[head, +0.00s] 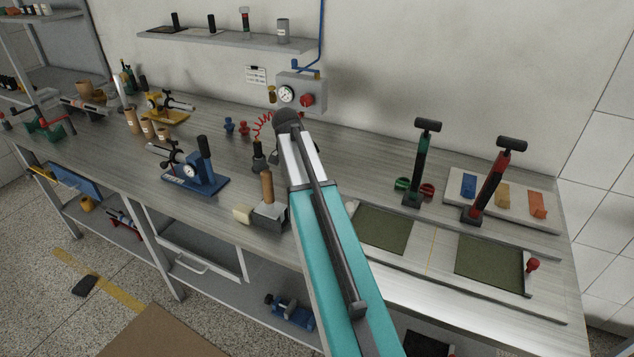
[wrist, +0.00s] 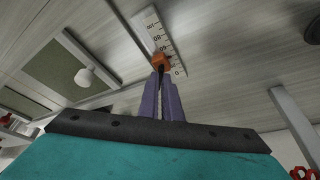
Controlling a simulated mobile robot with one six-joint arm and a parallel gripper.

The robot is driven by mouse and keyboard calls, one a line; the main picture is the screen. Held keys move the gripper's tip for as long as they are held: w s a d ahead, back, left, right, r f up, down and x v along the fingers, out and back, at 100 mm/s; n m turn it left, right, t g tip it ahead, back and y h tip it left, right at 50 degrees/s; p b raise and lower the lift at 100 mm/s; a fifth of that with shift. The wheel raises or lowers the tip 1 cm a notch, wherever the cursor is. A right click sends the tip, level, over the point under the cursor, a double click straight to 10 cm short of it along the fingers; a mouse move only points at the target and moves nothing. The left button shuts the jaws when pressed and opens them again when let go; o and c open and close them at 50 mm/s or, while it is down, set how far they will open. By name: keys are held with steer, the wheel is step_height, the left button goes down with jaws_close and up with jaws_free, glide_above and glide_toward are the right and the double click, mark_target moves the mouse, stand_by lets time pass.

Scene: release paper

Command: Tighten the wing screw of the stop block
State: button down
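An orange stop block (wrist: 161,62) sits at the lower part of a white ruler strip (wrist: 160,38) with black numbers, on the grey worktop in the wrist view. My gripper (wrist: 160,78) has two purple fingers that run close together, their tips right at the block's near side. A small dark piece shows between the tips and the block. I cannot tell whether it is the wing screw or whether the fingers touch it. In the head view my teal arm hides the gripper and the stop block.
Green panels (head: 489,263) lie in the bench at the right, with a red knob (head: 533,265) beside them. Two upright hand pumps, green (head: 421,165) and red (head: 488,185), stand behind. A blue press (head: 195,172) and a wood-handled tool (head: 267,190) stand left of my arm.

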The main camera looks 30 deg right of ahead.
steer(key=m, duration=0.1)
steer(key=m+g, duration=0.1)
steer(key=m+b, duration=0.1)
steer(key=shift+w+d+m, duration=0.1)
steer(key=shift+w+m, duration=0.15)
steer(key=shift+m, duration=0.15)
steer(key=shift+s+m+g+y+b, duration=0.1)
steer(key=shift+m+g+y+b, duration=0.4)
steer(key=shift+m, duration=1)
steer(key=shift+g, duration=0.3)
steer(key=c, duration=2)
jaws_free()
steer(key=shift+r, duration=0.1)
steer(key=shift+v, duration=1)
steer(key=v, duration=1.1)
steer(key=shift+r+b, duration=0.3)
steer(key=shift+r, duration=0.05)
